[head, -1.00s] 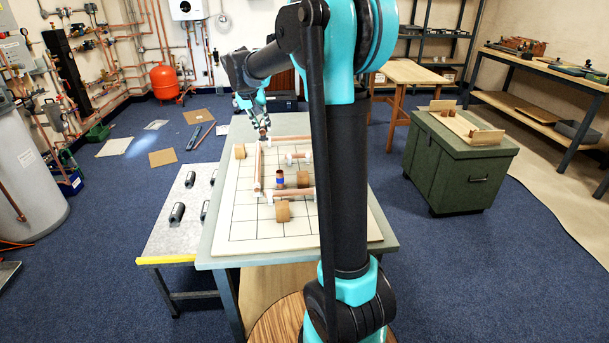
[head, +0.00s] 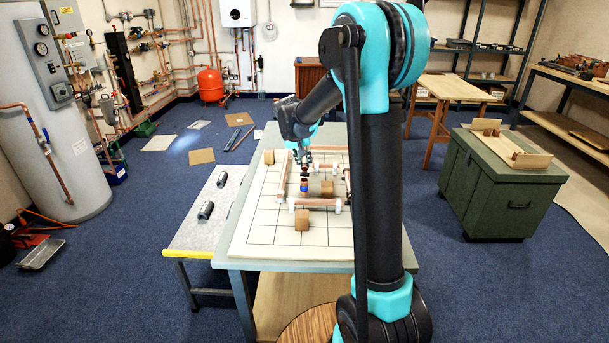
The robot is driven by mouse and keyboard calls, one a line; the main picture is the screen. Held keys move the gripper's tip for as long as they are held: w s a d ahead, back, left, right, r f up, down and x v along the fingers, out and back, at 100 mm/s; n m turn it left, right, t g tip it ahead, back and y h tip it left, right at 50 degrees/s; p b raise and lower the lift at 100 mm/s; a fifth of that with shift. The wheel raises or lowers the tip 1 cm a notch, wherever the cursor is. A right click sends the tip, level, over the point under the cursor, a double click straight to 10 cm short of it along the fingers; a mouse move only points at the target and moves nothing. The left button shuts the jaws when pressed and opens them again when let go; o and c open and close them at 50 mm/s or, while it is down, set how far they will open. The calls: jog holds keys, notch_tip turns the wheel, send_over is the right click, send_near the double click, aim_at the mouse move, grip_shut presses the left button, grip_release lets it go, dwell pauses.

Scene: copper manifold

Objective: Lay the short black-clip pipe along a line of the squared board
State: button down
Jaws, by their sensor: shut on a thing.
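My gripper (head: 303,163) is above the middle of the squared board (head: 262,232). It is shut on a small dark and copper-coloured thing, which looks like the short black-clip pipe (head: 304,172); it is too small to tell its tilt. Just below it in the picture is a short copper piece with a blue band (head: 304,187), seemingly upright; I cannot tell whether the two touch. The board has dark grid lines, with free squares at its near left. My arm column hides the board's right side.
Copper pipes with white fittings lie on the board, one across the near middle (head: 318,202) and one lengthwise at left (head: 283,177). Wooden blocks stand at the near side (head: 302,220), centre (head: 327,188) and far left (head: 269,157). A grey side bench (head: 195,232) holds dark cylinders.

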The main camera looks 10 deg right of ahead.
aim_at(304, 173)
jog(key=shift+f, duration=2.8)
jog(key=shift+f, duration=0.15)
jog(key=c, duration=1.4)
grip_release()
jog(key=shift+c, duration=0.2)
jog(key=v, duration=1.2)
jog(key=shift+r, duration=0.2)
jog(key=shift+f, duration=0.1)
